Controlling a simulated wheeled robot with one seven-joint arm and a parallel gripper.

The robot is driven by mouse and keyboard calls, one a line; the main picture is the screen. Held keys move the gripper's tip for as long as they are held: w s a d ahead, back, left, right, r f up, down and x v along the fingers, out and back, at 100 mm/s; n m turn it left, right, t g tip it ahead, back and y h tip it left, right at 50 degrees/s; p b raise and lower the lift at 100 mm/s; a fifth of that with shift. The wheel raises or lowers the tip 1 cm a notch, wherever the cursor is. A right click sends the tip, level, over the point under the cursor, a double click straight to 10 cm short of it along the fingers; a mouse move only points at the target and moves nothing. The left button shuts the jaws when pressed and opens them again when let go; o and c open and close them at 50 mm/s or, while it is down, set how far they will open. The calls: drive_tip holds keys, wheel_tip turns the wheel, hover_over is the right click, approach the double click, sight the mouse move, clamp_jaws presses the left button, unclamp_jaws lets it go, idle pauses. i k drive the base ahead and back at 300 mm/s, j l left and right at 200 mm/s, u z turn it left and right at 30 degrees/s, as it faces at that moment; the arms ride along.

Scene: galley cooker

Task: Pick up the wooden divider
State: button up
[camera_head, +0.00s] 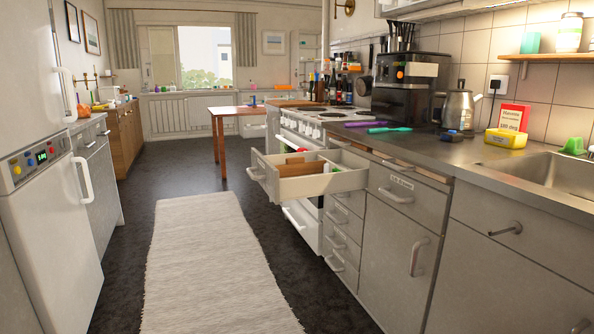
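A pale drawer (309,187) stands pulled out from the counter, in front of the white cooker. A brown wooden piece (300,169), which looks like the divider, is inside the open drawer. Its lower part is hidden by the drawer's front and side walls. I cannot tell whether it stands free or fits against the walls. Small red and green items show around it in the drawer, too small to name. My gripper is not in this view.
A grey counter (440,150) runs along the right, with a coffee machine (398,92), a steel kettle (458,107) and a sink (545,175). A white fridge (50,225) stands at left. The rug (205,255) and floor between are clear. A wooden table (228,112) stands farther back.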

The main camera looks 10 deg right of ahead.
sight(296, 166)
drive_tip(key=i+j, duration=0.4)
drive_tip(key=i, duration=0.15)
drive_tip(key=i+j+z, duration=0.1)
drive_tip(key=i+j, duration=0.25)
drive_tip(key=i, duration=0.25)
